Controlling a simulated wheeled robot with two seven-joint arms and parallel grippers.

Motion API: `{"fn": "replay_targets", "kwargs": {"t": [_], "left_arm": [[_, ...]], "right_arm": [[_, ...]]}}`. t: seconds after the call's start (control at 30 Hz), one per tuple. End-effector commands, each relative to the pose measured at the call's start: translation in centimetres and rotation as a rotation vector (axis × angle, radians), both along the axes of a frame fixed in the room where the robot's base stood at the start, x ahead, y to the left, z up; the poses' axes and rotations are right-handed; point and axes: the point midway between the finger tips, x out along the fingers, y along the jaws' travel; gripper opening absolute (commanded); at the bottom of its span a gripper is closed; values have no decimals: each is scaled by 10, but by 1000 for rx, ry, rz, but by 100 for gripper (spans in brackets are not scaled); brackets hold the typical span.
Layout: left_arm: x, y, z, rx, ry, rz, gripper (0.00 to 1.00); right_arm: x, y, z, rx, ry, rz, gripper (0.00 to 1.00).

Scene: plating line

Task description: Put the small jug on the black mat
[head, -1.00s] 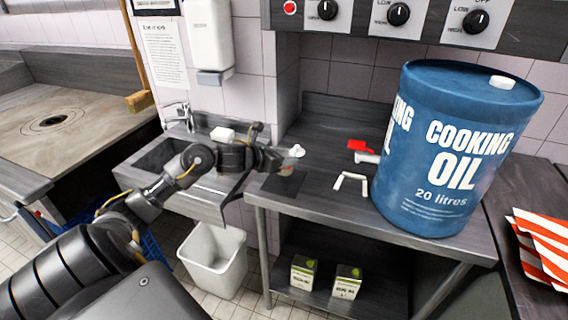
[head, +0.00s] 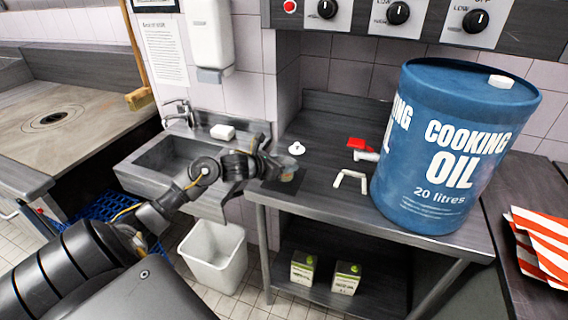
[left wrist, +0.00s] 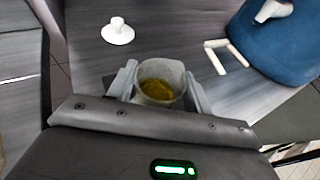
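The small jug (left wrist: 160,82) is a pale, open-topped vessel with yellow-brown contents, upright between my left gripper's fingers in the left wrist view. My left gripper (left wrist: 160,90) has a finger against each side of the jug. In the head view the left gripper (head: 276,168) is over the black mat (head: 288,186), a dark patch at the left end of the steel worktop. The gripper hides part of the mat and most of the jug. I cannot tell whether the jug touches the mat. My right gripper is not in view.
A white knobbed lid (head: 296,148) lies just behind the mat. A white bracket-shaped handle (head: 350,181), a red-and-white tap (head: 362,149) and a large blue oil drum (head: 450,150) are to the right. A sink (head: 170,160) is to the left.

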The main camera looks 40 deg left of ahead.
Motion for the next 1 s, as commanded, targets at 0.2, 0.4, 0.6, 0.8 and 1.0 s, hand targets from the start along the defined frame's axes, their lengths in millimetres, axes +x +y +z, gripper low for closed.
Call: {"fn": "replay_targets", "kwargs": {"t": [0.2,0.4,0.6,0.8,1.0], "left_arm": [[0,0,0,0,1,0,71],[0,0,1,0,0,0,71],[-11,3,5,4,1,1,71],[-50,9,19,8,4,-2,71],[-83,13,35,4,3,-4,71]], "right_arm": [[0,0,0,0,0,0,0],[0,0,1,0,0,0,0],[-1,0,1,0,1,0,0],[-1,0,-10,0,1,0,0],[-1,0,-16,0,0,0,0]]}}
